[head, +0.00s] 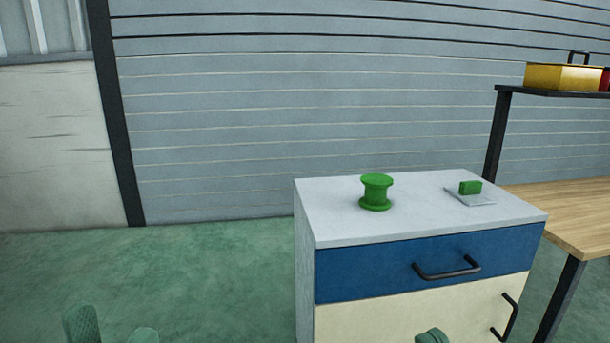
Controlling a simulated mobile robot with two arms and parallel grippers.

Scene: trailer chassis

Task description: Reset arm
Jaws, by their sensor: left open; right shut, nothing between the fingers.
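My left gripper (112,328) shows at the bottom left edge of the head view. Its two green fingertips stand apart, open, with nothing between them, over the green floor. My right gripper (432,337) shows only as a small green tip at the bottom edge, in front of the cabinet's cream lower front. It is shut and holds nothing. The rest of both grippers and both arms is out of view. Neither gripper is seen touching anything.
A cabinet (335,222) with a blue drawer (375,268) stands ahead. On its top are a green spool (376,192) and a green block (470,187) on a grey plate (482,199). A wooden workbench (565,210) is at right. The floor (200,275) at left is clear.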

